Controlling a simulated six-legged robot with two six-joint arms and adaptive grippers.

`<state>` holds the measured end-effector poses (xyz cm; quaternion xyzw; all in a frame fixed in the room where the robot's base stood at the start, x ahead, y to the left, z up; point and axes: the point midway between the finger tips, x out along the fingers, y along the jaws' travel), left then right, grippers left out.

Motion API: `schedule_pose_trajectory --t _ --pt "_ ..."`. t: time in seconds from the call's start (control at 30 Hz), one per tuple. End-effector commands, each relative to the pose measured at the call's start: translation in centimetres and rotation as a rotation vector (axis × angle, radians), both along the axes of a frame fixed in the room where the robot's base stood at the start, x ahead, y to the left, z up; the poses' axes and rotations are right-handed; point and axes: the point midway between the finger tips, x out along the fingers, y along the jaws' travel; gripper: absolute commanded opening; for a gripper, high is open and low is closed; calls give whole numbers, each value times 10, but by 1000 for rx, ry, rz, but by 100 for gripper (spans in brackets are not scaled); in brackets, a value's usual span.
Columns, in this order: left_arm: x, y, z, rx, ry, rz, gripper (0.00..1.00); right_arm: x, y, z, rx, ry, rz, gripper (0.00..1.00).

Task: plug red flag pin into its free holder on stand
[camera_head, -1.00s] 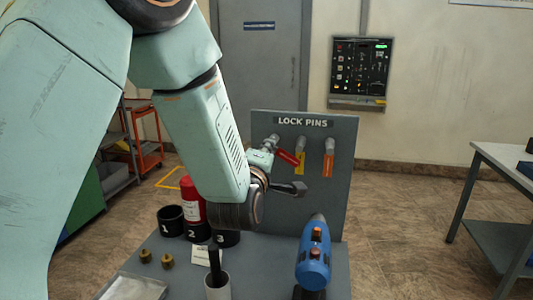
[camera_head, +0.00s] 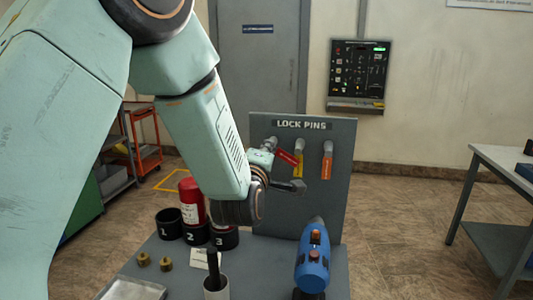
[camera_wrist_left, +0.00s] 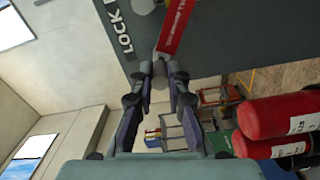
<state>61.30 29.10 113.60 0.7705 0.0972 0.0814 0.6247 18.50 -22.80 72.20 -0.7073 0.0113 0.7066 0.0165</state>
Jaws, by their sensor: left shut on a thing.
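The red flag pin shows its red tag (camera_head: 288,157) tilted in front of the upper left of the grey lock pins board (camera_head: 315,205). The tag also shows in the left wrist view (camera_wrist_left: 175,32), just beyond the fingertips. My left gripper (camera_wrist_left: 160,78) is shut on the pin's grey end. I cannot tell whether the pin's tip touches a holder. The yellow-tagged pin (camera_head: 298,166) and orange-tagged pin (camera_head: 326,165) hang on the board. My right gripper is not in view.
On the stand's base are a red cylinder (camera_head: 188,200) among numbered black cups, a blue tool (camera_head: 312,262), brass fittings (camera_head: 155,261), a pale cup (camera_head: 216,289) and a metal tray (camera_head: 135,290). A table (camera_head: 497,165) stands at the right, with clear floor between.

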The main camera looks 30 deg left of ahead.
Motion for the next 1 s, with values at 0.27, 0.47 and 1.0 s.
schedule_pose_trajectory --t 0.27,0.47,1.0 --pt "5 1 0 0 -1 0 0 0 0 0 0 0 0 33" --pt "9 2 1 0 -2 0 0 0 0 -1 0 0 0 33" --pt "18 4 1 0 -3 -1 0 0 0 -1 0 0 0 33"
